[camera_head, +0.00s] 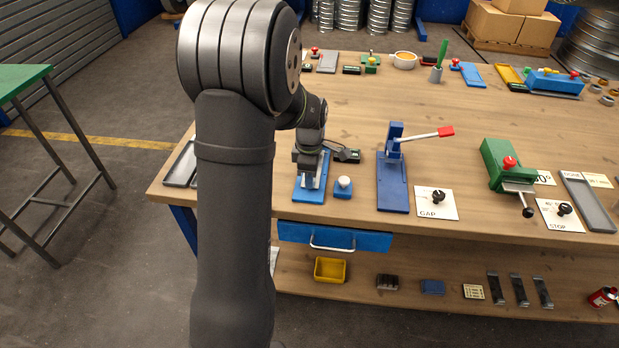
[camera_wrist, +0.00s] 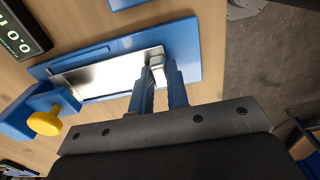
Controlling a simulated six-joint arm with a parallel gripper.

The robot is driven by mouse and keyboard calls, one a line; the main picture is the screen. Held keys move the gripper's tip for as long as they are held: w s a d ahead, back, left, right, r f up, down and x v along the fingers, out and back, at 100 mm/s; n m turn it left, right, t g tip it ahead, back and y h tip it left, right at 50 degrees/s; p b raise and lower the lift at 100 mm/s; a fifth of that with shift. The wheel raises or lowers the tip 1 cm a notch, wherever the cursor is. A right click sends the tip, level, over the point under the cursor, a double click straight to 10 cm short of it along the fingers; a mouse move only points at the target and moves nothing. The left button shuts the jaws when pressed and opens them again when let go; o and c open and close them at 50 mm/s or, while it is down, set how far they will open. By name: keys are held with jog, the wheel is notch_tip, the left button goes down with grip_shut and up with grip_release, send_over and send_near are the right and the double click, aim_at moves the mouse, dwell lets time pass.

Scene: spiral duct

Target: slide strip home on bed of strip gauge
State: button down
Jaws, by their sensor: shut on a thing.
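The strip gauge's blue bed (camera_wrist: 190,50) lies on the bench; it also shows in the head view (camera_head: 300,195). A bright flat metal strip (camera_wrist: 105,75) lies along the bed in the wrist view. My gripper (camera_wrist: 157,68) is shut on the strip at its right end, where a small grey piece shows between the fingertips. A blue block with a yellow knob (camera_wrist: 47,122) stands at the left end of the bed. I cannot tell whether the strip's far end touches it. In the head view my gripper (camera_head: 310,182) is low over the bed, and the strip is mostly hidden.
A dark readout (camera_wrist: 20,35) sits beside the bed. A blue lever fixture (camera_head: 393,180) and a GAUGE-like labelled white card (camera_head: 436,203) are farther right. The bench edge is near.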

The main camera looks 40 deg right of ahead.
jog(key=shift+w+d+f, duration=0.1)
jog(key=shift+w+d, duration=0.05)
dwell(0.5)
jog(key=c, duration=0.7)
grip_release()
jog(key=shift+c, duration=0.2)
jog(key=shift+r, duration=3.5)
jog(key=shift+f, duration=3.55)
